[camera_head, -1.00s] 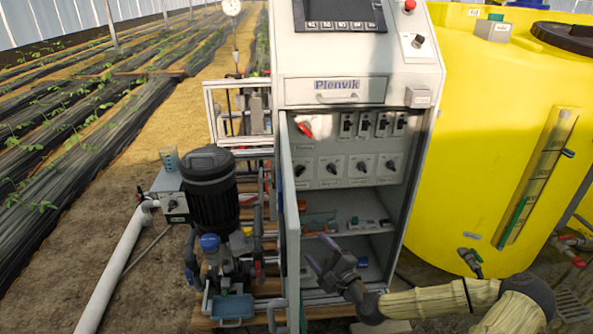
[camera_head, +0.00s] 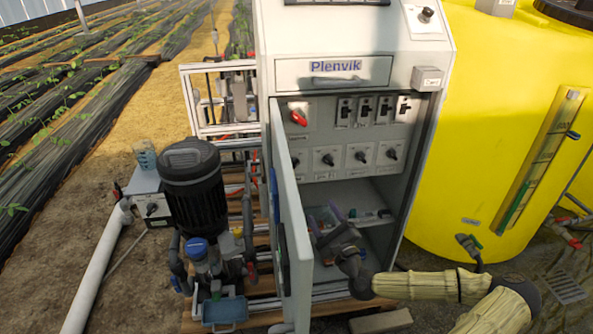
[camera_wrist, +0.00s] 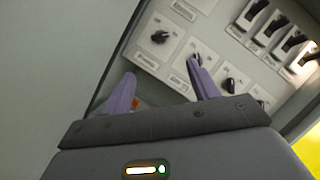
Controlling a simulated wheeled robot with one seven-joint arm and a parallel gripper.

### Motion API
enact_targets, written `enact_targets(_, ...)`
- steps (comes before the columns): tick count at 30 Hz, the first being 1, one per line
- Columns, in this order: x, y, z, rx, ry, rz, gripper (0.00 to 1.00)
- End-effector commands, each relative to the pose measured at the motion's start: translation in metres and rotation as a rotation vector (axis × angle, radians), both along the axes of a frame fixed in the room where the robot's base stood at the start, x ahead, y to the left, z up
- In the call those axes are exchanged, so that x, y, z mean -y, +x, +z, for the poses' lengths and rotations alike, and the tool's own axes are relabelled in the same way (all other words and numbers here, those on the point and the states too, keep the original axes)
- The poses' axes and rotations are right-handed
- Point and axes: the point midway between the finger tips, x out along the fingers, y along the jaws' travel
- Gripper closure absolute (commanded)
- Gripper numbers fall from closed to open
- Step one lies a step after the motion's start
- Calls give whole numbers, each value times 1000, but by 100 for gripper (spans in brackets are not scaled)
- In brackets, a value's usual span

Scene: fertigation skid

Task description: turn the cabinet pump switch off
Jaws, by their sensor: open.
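The open cabinet (camera_head: 354,92) has a row of black rotary switches, including the leftmost (camera_head: 297,162), second (camera_head: 328,159), third (camera_head: 360,157) and rightmost (camera_head: 392,154). Their labels are too small to read, so I cannot tell which is the pump switch. My gripper (camera_head: 328,217) is in the lower cabinet opening, below the switch row, open and empty. In the wrist view, its purple fingers (camera_wrist: 162,70) point up toward the panel. One rotary switch (camera_wrist: 160,37) is clear above them; another (camera_wrist: 195,60) is partly hidden behind the right finger.
The cabinet door (camera_head: 291,215) stands open left of my gripper. A red-handled switch (camera_head: 298,118) and several small toggles (camera_head: 365,108) are above the rotary row. A shelf with small items (camera_head: 372,214) is close to the gripper. A yellow tank (camera_head: 490,130) stands right; a pump (camera_head: 192,190) left.

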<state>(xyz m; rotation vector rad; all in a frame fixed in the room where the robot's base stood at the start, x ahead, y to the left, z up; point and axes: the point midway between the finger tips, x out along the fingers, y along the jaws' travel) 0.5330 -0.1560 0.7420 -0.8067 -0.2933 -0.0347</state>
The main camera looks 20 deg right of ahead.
Motion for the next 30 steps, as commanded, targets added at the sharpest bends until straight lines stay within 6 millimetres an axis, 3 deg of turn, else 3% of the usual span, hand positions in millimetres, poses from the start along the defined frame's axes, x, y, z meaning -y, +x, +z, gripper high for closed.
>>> enact_targets(8,-2,17,4,-1,-3,1,40)
enact_targets(30,-13,140,39,0,-4,2,40)
